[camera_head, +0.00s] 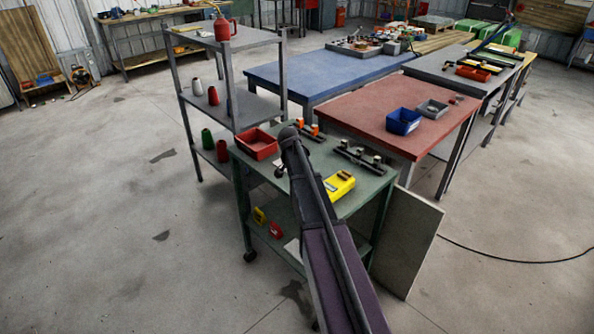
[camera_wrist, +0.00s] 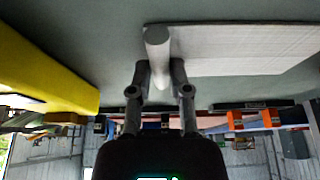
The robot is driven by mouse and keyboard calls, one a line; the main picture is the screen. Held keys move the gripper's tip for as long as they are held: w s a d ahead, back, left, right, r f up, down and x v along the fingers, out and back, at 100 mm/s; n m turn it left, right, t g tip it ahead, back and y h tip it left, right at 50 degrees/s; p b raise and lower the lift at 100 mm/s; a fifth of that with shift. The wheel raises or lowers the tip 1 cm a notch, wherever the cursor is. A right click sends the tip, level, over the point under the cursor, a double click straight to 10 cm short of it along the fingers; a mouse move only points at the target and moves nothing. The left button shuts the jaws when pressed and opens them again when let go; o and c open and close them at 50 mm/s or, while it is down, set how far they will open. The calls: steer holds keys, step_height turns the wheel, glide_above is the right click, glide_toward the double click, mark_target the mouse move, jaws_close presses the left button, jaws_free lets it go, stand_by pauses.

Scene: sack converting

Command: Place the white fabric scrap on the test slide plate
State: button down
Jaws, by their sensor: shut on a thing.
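My gripper (camera_wrist: 159,72) is low over a grey-green surface in the wrist view. Its two fingers are shut on a pale raised ridge with a rounded end (camera_wrist: 157,42). The ridge joins a flat white sheet with a faint weave, the white fabric scrap (camera_wrist: 245,50), which spreads to the right. I cannot tell whether the sheet touches the surface. I cannot make out the test slide plate for certain in either view.
A yellow block (camera_wrist: 45,60) is close left of the gripper. The green cart (camera_head: 362,208) holds a yellow box (camera_head: 341,187), a red bin (camera_head: 257,144) and dark racks (camera_head: 358,160). A panel (camera_head: 408,240) leans on its right side. A grey shelf (camera_head: 250,108) stands behind.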

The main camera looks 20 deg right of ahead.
steer(key=shift+r, duration=0.2)
step_height(320, 180, up, 10)
steer(key=p, duration=1)
steer(key=shift+f, duration=0.2)
stand_by(1.1)
